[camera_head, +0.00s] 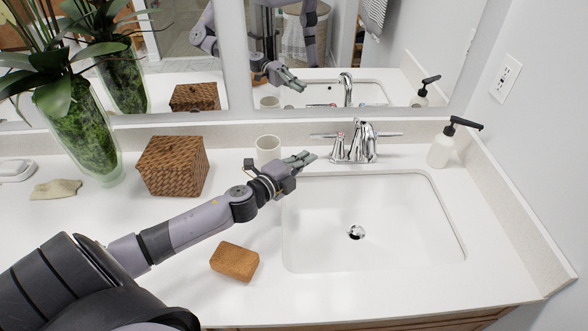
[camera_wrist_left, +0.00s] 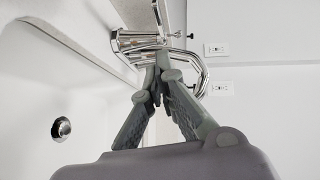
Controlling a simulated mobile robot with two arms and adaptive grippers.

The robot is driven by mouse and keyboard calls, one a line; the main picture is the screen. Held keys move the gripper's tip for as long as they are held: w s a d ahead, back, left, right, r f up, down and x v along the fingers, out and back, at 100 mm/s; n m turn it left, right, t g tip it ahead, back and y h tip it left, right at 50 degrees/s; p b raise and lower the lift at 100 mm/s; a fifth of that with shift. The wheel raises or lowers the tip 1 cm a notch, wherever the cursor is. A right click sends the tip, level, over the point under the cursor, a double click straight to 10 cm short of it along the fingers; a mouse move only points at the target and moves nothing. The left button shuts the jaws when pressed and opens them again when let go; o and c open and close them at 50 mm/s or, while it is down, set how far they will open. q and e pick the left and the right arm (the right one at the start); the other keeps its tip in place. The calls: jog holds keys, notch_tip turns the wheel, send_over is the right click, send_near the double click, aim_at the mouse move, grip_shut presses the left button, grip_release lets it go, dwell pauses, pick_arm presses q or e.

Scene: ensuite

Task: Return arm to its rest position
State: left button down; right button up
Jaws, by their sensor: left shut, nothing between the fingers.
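My left arm comes in from the lower left in the head view and stretches across the counter. My left gripper (camera_head: 303,160) is above the back left rim of the sink, pointing right toward the chrome faucet (camera_head: 354,141). In the left wrist view the gripper (camera_wrist_left: 157,75) is shut with its fingertips together and nothing between them. The faucet (camera_wrist_left: 150,45) shows just beyond the fingertips there, and I cannot tell the exact gap. My right gripper is not in view.
A beige cup (camera_head: 268,150) stands close behind my left gripper. A woven box (camera_head: 172,167), a glass vase with a plant (camera_head: 85,140) and a brown block (camera_head: 234,261) are on the counter (camera_head: 170,225). A soap dispenser (camera_head: 441,150) stands right of the sink (camera_head: 390,215). A mirror backs the counter.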

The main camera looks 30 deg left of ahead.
pick_arm(q)
jog(key=shift+s+a+r+b, duration=0.1)
jog(key=shift+s+r+b, duration=0.1)
jog(key=shift+s, duration=0.95)
jog(key=shift+s+a+r+b, duration=0.1)
jog(key=shift+s+r+b, duration=0.1)
jog(key=shift+s, duration=0.95)
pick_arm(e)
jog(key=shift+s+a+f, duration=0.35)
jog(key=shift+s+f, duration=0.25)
